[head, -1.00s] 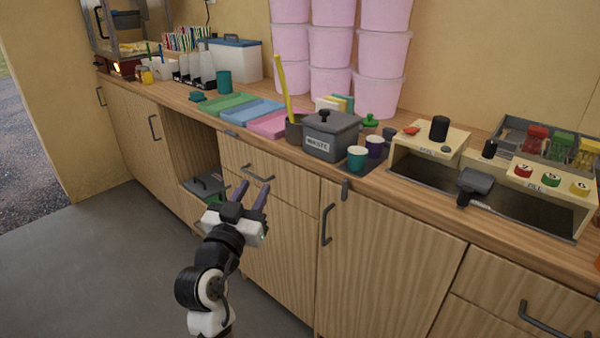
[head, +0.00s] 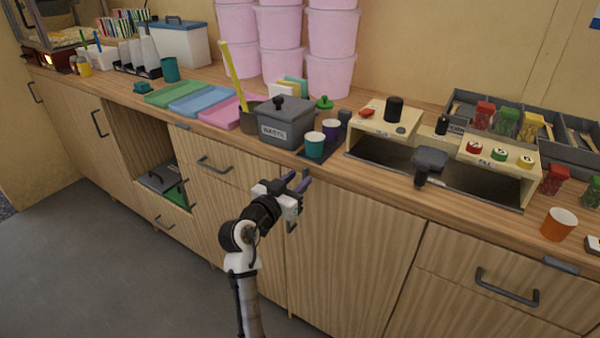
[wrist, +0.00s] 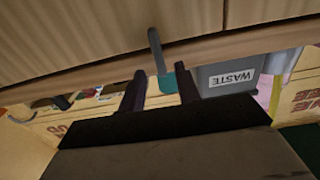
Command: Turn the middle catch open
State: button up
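The middle catch (wrist: 155,50) is a grey bar in the wrist view, reaching from the counter edge across the top of a wooden door (wrist: 60,35). In the head view it is largely hidden by my gripper (head: 297,180), which is at the counter edge in front of that door (head: 345,250). My gripper is open. In the wrist view its two dark fingers (wrist: 161,85) are apart, with the catch beyond and roughly between them; I see no contact.
A grey waste bin (head: 287,122), a teal cup (head: 315,146) and a purple cup (head: 331,129) stand on the counter above the door. A cream stand (head: 375,148) is to the right. A drawer handle (head: 214,166) sticks out to the left.

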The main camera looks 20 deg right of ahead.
jog(key=shift+x, duration=1.05)
grip_shut()
